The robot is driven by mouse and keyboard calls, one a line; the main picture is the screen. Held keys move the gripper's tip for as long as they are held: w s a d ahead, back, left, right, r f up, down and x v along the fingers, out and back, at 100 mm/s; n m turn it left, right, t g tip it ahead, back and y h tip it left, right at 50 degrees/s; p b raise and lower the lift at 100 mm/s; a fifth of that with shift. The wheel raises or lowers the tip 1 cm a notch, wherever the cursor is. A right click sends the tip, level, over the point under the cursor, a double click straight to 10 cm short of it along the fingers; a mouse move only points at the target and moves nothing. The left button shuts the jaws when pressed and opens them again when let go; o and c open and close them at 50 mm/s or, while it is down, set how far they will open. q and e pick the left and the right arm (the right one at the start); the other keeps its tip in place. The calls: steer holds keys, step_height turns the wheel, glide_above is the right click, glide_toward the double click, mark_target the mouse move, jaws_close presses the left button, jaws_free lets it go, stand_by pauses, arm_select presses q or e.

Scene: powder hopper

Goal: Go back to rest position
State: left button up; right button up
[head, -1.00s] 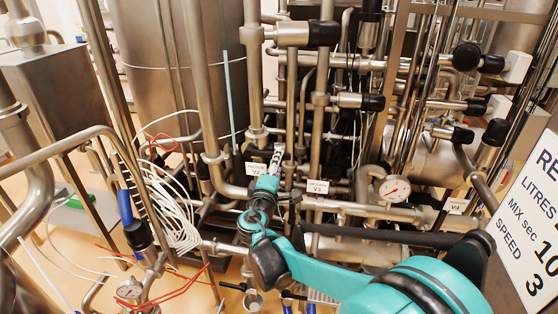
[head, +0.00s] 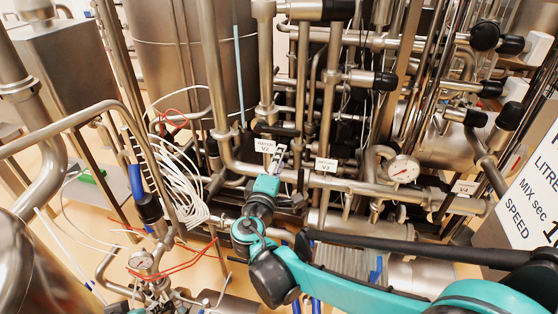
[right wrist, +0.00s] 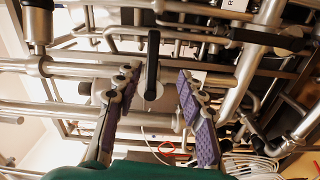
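My right arm, teal and black, comes in from the lower right in the head view. Its gripper (head: 279,155) is beside the white label V2 (head: 265,147), in front of the pipework. In the right wrist view the two purple-padded fingers of this gripper (right wrist: 155,108) stand wide apart with nothing held between them. A black valve handle (right wrist: 152,65) shows in the gap, apparently beyond the fingertips. I cannot tell its exact distance. My left gripper is not in view.
Dense steel pipes surround the right gripper. A pressure gauge (head: 403,170) and label V3 (head: 326,165) are to its right. White coiled cables (head: 183,190) hang to its left. A large white sign (head: 530,190) stands at the right edge.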

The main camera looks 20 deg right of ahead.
steer(key=s+d+f+m+g+y+b, duration=0.2)
steer(key=s+f+m+g, duration=0.1)
steer(key=s+f, duration=0.3)
steer(key=s+d+f+m+g+y+b, duration=0.1)
steer(key=s+d+f+m+g+b, duration=0.2)
steer(key=f, duration=0.5)
steer(key=s+a+f+m+g+y+b, duration=0.2)
steer(key=s+a+f+y, duration=0.5)
steer(key=s, duration=0.5)
step_height(320, 180, down, 4)
steer(key=shift+a+r+m+b, duration=0.25)
steer(key=shift+a+m+b, duration=0.65)
steer(key=shift+a+b, duration=0.1)
